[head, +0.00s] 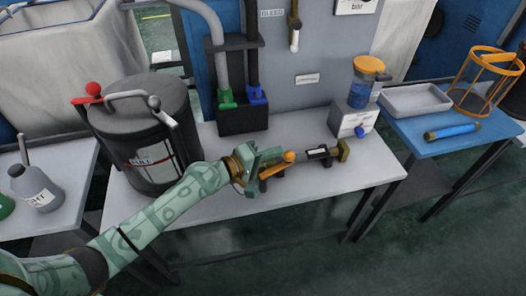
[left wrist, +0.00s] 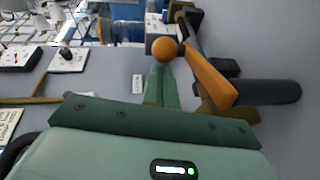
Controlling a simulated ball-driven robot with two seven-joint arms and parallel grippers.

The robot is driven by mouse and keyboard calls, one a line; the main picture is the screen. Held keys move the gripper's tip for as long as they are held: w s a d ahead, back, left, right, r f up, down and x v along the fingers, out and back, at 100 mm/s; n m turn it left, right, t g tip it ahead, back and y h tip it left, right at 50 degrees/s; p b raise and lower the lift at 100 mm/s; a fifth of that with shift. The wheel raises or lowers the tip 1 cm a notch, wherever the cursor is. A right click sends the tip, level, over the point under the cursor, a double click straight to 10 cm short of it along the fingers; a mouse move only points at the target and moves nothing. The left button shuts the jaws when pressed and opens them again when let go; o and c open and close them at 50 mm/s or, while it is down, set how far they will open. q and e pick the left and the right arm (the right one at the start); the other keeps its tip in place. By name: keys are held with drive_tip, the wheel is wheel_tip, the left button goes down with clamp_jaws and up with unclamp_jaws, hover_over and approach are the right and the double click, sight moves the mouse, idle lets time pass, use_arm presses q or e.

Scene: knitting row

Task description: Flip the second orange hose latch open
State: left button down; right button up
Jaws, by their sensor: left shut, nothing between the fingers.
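An orange lever with a ball end (head: 289,157) sits on a dark and brass hose fitting (head: 318,153) lying along the grey bench. In the left wrist view the orange lever (left wrist: 212,80) slants beside a dark pipe (left wrist: 268,92), its ball just beyond my fingers. My left gripper (head: 268,163) is shut and empty, low over the bench at the left end of the fitting. Its green fingers (left wrist: 162,85) point at the ball; I cannot tell whether they touch it. Only one orange lever shows clearly. My right gripper is not in view.
A black lidded drum (head: 145,130) stands left on the bench (head: 245,210). Behind is a black block (head: 242,121) with hoses on green and blue couplings. At the right are an orange-capped jar (head: 364,85) and a blue table (head: 430,125). The bench front is clear.

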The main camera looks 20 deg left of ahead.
use_arm(q)
drive_tip(key=shift+s, duration=0.1)
drive_tip(key=v, duration=1.6)
drive_tip(key=shift+b, duration=0.35)
drive_tip(key=shift+a, duration=0.1)
